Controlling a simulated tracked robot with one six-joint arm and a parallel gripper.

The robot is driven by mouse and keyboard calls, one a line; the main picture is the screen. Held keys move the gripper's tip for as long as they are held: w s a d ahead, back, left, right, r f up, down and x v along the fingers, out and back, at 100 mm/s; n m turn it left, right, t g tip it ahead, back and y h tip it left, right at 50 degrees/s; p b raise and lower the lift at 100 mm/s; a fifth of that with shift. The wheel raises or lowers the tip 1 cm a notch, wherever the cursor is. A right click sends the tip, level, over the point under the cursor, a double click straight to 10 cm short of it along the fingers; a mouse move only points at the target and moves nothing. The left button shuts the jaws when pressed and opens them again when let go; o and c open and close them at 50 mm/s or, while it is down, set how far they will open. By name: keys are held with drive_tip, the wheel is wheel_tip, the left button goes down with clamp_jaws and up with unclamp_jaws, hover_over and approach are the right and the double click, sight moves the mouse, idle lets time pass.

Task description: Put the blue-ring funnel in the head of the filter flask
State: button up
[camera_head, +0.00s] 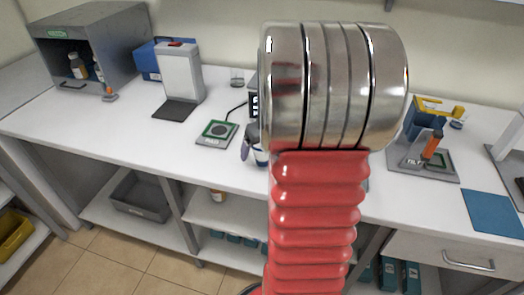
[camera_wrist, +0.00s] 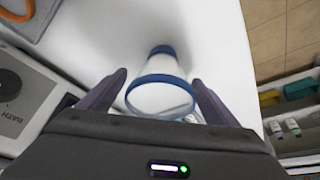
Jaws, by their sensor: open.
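The blue-ring funnel (camera_wrist: 160,96) is in the wrist view, a whitish body with a blue ring at its near end and a blue part at its far end. My gripper (camera_wrist: 160,77) is open, with one dark finger on each side of the funnel. Small gaps seem to separate the fingers from it; contact is not clear. In the head view my arm covers most of the gripper; one dark finger (camera_head: 247,146) shows beside a small white and blue piece. I cannot make out the filter flask; my arm hides the middle of the bench.
A flat device with a green-edged plate (camera_head: 218,130) is left of the gripper. A white stand (camera_head: 181,78) and grey cabinet (camera_head: 90,42) are farther left. A device with an orange handle (camera_head: 432,147) and a blue mat (camera_head: 491,211) are right. The bench's front edge is close.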

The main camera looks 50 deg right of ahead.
drive_tip(key=shift+w+f, duration=0.1)
drive_tip(key=shift+f, duration=0.05)
drive_tip(key=shift+c, duration=0.7)
drive_tip(key=c, duration=1.1)
wheel_tip(320, 180, up, 10)
idle(0.4)
